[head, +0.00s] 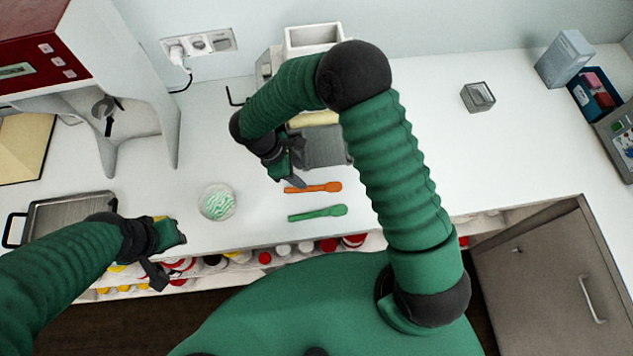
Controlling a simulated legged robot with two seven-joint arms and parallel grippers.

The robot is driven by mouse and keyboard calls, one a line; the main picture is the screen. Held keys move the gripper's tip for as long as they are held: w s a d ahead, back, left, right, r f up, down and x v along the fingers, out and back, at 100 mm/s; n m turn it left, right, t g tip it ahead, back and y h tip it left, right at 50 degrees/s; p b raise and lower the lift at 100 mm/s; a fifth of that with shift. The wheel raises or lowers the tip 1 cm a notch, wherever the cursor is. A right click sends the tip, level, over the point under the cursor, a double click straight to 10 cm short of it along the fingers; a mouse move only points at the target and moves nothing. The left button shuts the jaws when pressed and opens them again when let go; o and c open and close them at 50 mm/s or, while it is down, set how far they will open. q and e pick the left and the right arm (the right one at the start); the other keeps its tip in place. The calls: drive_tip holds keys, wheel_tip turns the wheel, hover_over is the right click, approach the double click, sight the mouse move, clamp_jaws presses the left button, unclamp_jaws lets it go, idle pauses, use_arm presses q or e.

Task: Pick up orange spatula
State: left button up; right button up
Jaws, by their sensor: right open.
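The orange spatula (318,187) lies flat on the white counter, its wider end to the right. A green spatula (317,213) lies in front of it, roughly parallel and apart. My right gripper (290,178) is open and empty, pointing down just above and behind the left end of the orange spatula. I cannot tell whether it touches the spatula. My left gripper (168,262) is near the front edge of the counter at lower left, well away from both spatulas; its jaws are not clear.
A bowl with green-and-white contents (217,202) stands left of the spatulas. A grey machine (322,147) stands behind them, partly hidden by my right arm. A metal tray (62,213) lies at left. Jars fill a shelf (284,250) under the counter edge. The right counter is mostly clear.

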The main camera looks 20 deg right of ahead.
sight(295, 191)
drive_tip(key=shift+s+a+f+p, duration=0.3)
drive_tip(key=shift+s+a+f, duration=0.1)
drive_tip(key=shift+a+f, duration=0.25)
drive_tip(key=f, duration=0.1)
drive_tip(key=p, duration=0.1)
drive_tip(key=f, duration=0.1)
drive_tip(key=shift+s+a+f, duration=0.3)
drive_tip(key=shift+a, duration=0.1)
drive_tip(key=shift+w+d+f, duration=0.15)
drive_tip(key=shift+d+f, duration=0.5)
drive_tip(key=shift+f, duration=0.2)
drive_tip(key=shift+d, duration=0.7)
drive_tip(key=shift+c, duration=0.3)
drive_tip(key=shift+s+d, duration=0.1)
drive_tip(key=shift+s, duration=0.15)
drive_tip(key=c, duration=0.5)
drive_tip(key=shift+w+a, duration=0.1)
drive_tip(key=shift+a, duration=0.3)
clamp_jaws()
drive_tip(key=shift+a, duration=0.35)
use_arm(q)
drive_tip(key=a, duration=0.1)
drive_tip(key=a+r, duration=0.1)
drive_tip(key=a, duration=0.1)
drive_tip(key=shift+s+a+r, duration=0.1)
drive_tip(key=shift+s+r, duration=0.05)
drive_tip(key=shift+r, duration=0.2)
use_arm(e)
drive_tip(key=shift+d, duration=0.1)
